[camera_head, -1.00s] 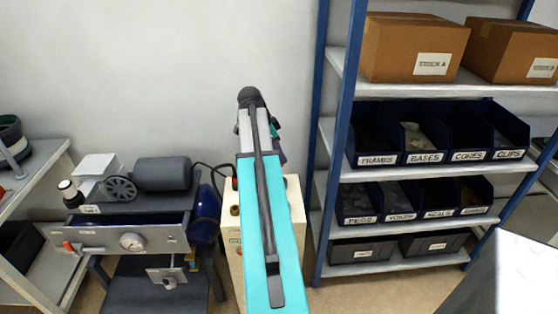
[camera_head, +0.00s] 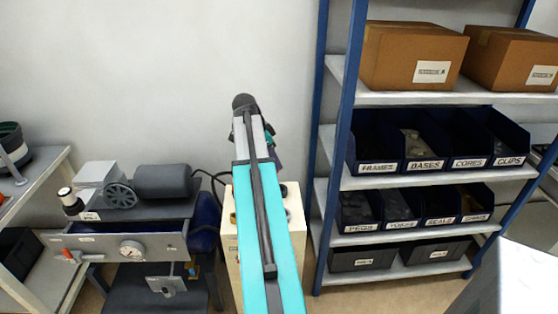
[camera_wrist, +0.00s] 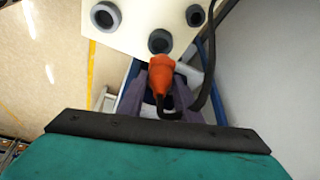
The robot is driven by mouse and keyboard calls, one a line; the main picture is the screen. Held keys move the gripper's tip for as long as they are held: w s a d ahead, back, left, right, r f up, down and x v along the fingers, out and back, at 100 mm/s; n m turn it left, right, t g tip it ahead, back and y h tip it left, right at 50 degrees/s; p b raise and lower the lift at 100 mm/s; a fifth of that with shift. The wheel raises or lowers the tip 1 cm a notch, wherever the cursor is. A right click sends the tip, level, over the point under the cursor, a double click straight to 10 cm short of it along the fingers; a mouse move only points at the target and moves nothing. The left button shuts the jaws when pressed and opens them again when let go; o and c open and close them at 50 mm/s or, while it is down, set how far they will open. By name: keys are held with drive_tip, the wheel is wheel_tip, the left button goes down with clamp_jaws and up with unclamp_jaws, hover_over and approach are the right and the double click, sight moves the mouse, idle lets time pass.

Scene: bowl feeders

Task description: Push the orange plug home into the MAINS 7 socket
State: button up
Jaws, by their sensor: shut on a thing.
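In the wrist view, my gripper (camera_wrist: 160,98) is shut on the orange plug (camera_wrist: 160,70), with a finger on each side of it. The plug's far end is at the edge of a dark round socket (camera_wrist: 160,41) on a beige panel (camera_wrist: 137,25). I cannot tell whether it touches or has entered. A black cable (camera_wrist: 205,75) loops up on the right. No MAINS 7 label is readable.
Two more round fittings are on the panel, left (camera_wrist: 106,17) and right (camera_wrist: 195,15). A bench with a compressor (camera_head: 163,181) stands left of the cabinet. A blue-framed shelf (camera_head: 343,130) with bins and cartons stands close on the right.

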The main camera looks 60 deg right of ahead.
drive_tip(key=w+a+r+n+t, duration=0.2)
drive_tip(key=w+a+n, duration=0.5)
drive_tip(key=w+a, duration=0.5)
drive_tip(key=w+a+r+n+t, duration=0.25)
drive_tip(key=w+a+n, duration=0.5)
drive_tip(key=a, duration=0.75)
drive_tip(key=w+a+r+n+y, duration=0.1)
drive_tip(key=w+a+n, duration=0.1)
drive_tip(key=a, duration=0.8)
drive_tip(key=w+a+r+n+t+y, duration=0.1)
drive_tip(key=w+a+n, duration=0.2)
drive_tip(key=a, duration=0.7)
drive_tip(key=w+a+r+n+t+y, duration=0.1)
drive_tip(key=a+n, duration=0.4)
drive_tip(key=a, duration=0.5)
drive_tip(key=shift+w+a+r+n+y, duration=0.25)
drive_tip(key=shift+w+n+y, duration=0.1)
drive_tip(key=shift+w, duration=0.4)
drive_tip(key=shift+d+t, duration=0.1)
drive_tip(key=shift+t, duration=0.25)
